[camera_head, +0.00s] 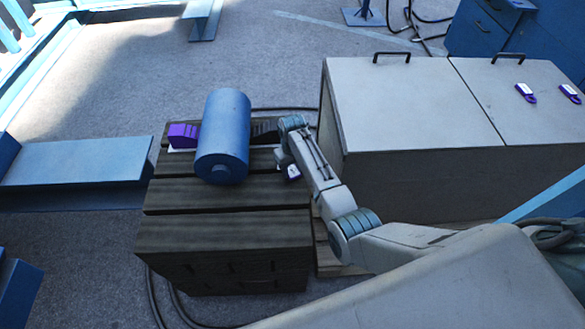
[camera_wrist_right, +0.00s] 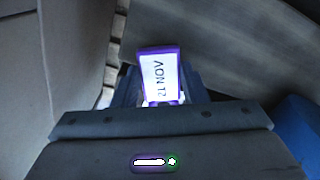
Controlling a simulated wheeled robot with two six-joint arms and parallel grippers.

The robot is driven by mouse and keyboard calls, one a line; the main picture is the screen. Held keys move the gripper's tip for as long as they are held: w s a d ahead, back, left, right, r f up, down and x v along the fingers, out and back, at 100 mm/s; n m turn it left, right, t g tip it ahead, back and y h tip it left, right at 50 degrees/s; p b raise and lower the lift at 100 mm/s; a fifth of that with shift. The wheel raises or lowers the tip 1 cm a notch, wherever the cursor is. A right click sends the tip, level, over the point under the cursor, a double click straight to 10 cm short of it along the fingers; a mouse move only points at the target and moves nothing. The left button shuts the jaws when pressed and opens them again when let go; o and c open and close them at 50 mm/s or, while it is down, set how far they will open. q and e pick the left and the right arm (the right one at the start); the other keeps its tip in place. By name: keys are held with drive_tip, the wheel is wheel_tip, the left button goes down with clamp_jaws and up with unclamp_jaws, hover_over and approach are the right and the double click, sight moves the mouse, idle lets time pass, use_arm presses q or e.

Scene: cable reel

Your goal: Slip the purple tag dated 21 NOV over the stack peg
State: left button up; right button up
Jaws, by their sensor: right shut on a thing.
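The purple tag with a white face reading 21 NOV (camera_wrist_right: 162,75) is held in my right gripper (camera_wrist_right: 163,103). In the head view the tag (camera_head: 293,172) shows small below the right gripper (camera_head: 284,160), just right of the blue cylinder and above the dark slatted wooden stack (camera_head: 225,222). The gripper is shut on the tag's near end; the fingers are partly hidden. My left gripper is not in view.
The blue cylinder (camera_head: 223,125) lies on the wooden stack, with a purple stepped block (camera_head: 183,135) to its left. Two more purple-and-white tags, one (camera_head: 525,92) and another (camera_head: 570,93), lie on the grey cabinet (camera_head: 410,105) at right. A blue beam (camera_head: 75,162) is at left.

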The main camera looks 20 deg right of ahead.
drive_tip(key=shift+f, duration=0.4)
idle(0.7)
drive_tip(key=o, duration=1.1)
drive_tip(key=shift+c, duration=0.2)
wheel_tip(320, 180, up, 11)
drive_tip(key=shift+f, duration=0.1)
